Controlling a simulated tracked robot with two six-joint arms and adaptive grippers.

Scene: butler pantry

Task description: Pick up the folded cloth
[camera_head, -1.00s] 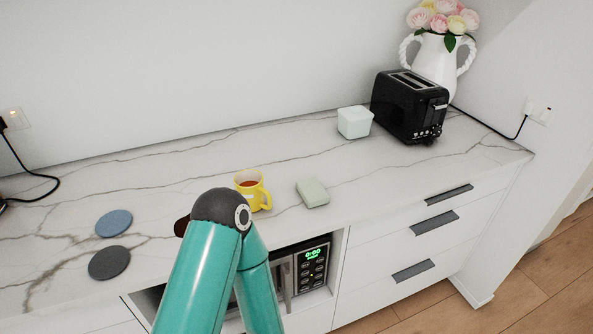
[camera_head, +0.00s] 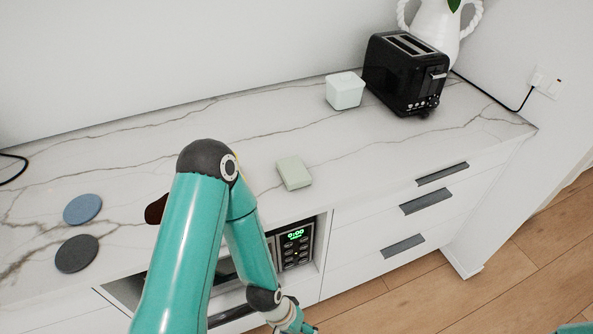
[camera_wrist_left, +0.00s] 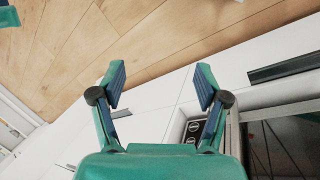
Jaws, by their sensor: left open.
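The folded cloth (camera_head: 294,173) is a small pale green pad lying flat on the marble counter in the head view, just right of my left arm. Nothing touches it. My left arm crosses the front of the counter, and its wrist end drops low near the bottom edge of the head view. In the left wrist view, my left gripper (camera_wrist_left: 160,82) is open with nothing between its fingers, over the wood floor and white cabinet fronts. The cloth is not in the wrist view.
A black toaster (camera_head: 405,75), a pale lidded box (camera_head: 345,90) and a white vase (camera_head: 436,28) stand at the back right. A blue disc (camera_head: 82,209), a dark grey disc (camera_head: 77,253) and a dark brown object (camera_head: 156,208) lie left. The counter right of the cloth is clear.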

